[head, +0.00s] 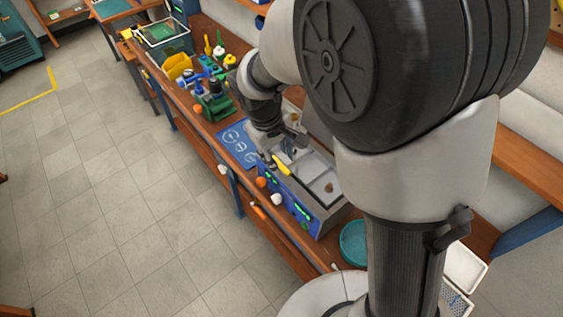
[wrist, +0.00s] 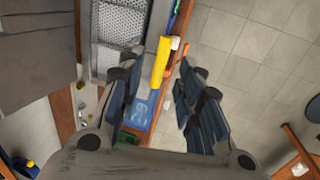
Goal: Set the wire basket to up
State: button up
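The wire basket (wrist: 119,24) shows in the wrist view as a grey mesh in the grey bench unit (head: 322,187). A yellow handle (wrist: 160,62) sticks out beside it towards the open fingers; it also shows in the head view (head: 282,165) at the unit's left end. I cannot tell the basket's height in the unit. My gripper (wrist: 158,67) is open, with one finger on each side of the handle's end and no clear contact. In the head view my gripper (head: 280,153) is over the unit's left end, partly hidden by my arm.
The unit's blue front has orange and white knobs and green lights. A blue printed mat (head: 237,145) lies left of it, with green and blue fittings (head: 213,100) beyond. A teal round dish (head: 354,243) lies to the right. The floor in front is clear.

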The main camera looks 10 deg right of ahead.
notch_tip(320, 180, up, 6)
jog(key=a, duration=0.1)
jog(key=shift+s+r, duration=0.25)
jog(key=shift+s, duration=0.1)
